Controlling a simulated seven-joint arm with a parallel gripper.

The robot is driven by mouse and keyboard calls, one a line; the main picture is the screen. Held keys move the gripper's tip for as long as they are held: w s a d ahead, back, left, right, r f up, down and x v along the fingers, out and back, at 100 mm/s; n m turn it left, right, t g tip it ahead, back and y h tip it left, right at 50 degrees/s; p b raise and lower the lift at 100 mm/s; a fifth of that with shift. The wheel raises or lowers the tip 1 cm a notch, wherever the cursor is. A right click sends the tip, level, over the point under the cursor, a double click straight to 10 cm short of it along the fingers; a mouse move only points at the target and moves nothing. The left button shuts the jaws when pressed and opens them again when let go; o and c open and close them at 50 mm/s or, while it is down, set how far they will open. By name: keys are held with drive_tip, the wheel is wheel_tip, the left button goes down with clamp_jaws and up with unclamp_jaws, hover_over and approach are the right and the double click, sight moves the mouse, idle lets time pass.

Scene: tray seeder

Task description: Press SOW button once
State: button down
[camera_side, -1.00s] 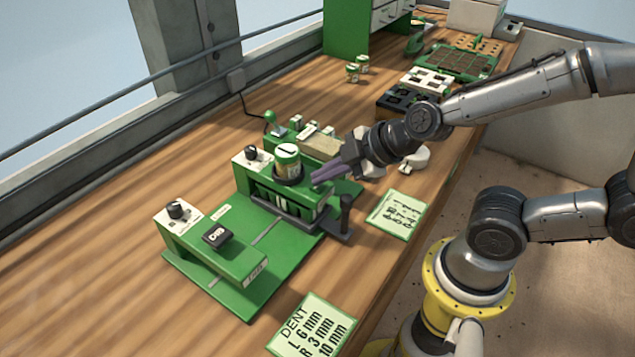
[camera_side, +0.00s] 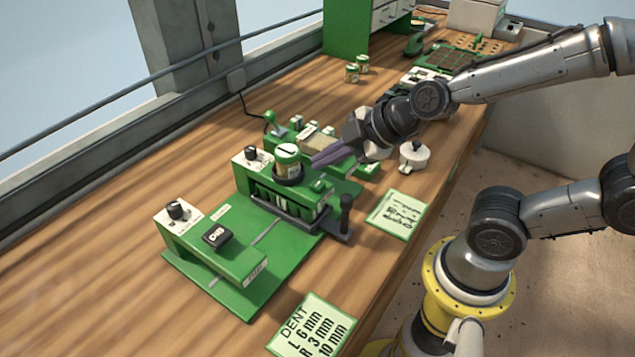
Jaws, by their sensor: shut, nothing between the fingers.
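The green seeder has a front housing (camera_side: 222,252) with a black button (camera_side: 217,235) lettered "DIB" and a dial (camera_side: 178,209). Its middle housing (camera_side: 262,185) carries a jar (camera_side: 287,160) in a black holder, with a small green button (camera_side: 318,185) to the right of the jar. No SOW lettering is readable at this size. My gripper (camera_side: 316,162) has purple fingers, which are shut and empty. The fingertips are above and behind the small button, apart from it, close to the right side of the jar.
A dark upright lever (camera_side: 345,214) stands at the right end of the middle housing. Green-framed cards (camera_side: 398,214) lie at the bench edge. A white lidded pot (camera_side: 414,157) stands below my wrist. The bench left of the seeder is clear.

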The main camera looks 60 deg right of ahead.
sight(325, 185)
drive_tip(key=shift+r, duration=1.5)
drive_tip(key=s+d+r+m, duration=0.2)
drive_tip(key=s+r, duration=0.2)
drive_tip(key=r, duration=0.1)
drive_tip(key=s+d+f+m+g+h, duration=0.2)
drive_tip(key=s+f+m+g, duration=0.1)
drive_tip(key=s+m, duration=0.6)
drive_tip(key=shift+s+d, duration=0.25)
